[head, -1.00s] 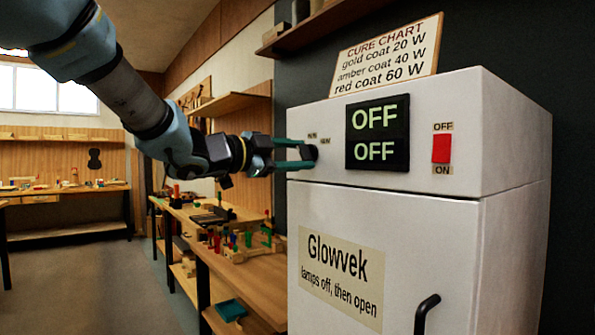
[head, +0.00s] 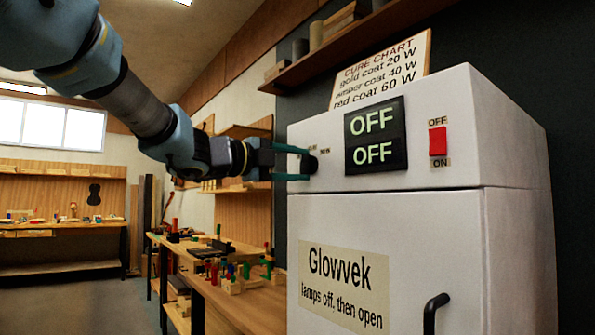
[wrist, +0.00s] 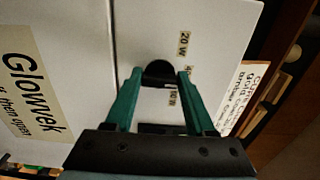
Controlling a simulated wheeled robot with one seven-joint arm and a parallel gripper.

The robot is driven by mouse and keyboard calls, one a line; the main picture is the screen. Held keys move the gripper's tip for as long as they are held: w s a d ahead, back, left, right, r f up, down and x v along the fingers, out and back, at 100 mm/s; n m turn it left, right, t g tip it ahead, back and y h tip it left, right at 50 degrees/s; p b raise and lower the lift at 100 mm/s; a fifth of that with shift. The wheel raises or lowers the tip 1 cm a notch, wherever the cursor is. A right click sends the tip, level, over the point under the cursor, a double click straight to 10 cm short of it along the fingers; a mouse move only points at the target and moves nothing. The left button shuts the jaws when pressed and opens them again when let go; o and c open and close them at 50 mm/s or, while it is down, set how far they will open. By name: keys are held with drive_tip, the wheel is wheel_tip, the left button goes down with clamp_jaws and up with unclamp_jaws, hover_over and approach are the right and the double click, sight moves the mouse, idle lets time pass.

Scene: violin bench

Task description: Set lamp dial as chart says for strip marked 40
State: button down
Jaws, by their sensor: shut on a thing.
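The lamp dial (head: 312,165) is a small black knob on the upper left front of the white Glowvek cabinet (head: 465,125). My gripper (head: 303,163) has its green fingers closed on the dial from the left. The wrist view shows the dial (wrist: 158,73) between the fingertips, with a "20 W" label (wrist: 184,46) and other partly hidden labels beside it. Which mark the dial points to cannot be told. The cure chart (head: 382,70) reads gold coat 20 W, amber coat 40 W, red coat 60 W. The black display (head: 376,136) reads OFF twice. No strip marked 40 can be made out.
A red switch (head: 438,142), labelled OFF above and ON below, is right of the display. The door bears a "lamps off, then open" label (head: 343,287) and a black handle (head: 432,313). A workbench (head: 240,305) with small coloured items stands left. A shelf (head: 350,45) hangs above.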

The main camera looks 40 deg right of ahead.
idle(0.4)
drive_tip(key=shift+c, duration=1.2)
unclamp_jaws()
drive_tip(key=shift+a, duration=0.1)
drive_tip(key=a+b, duration=0.1)
drive_tip(key=a, duration=0.9)
drive_tip(key=shift+w+a+b, duration=0.3)
drive_tip(key=shift+w+a, duration=0.05)
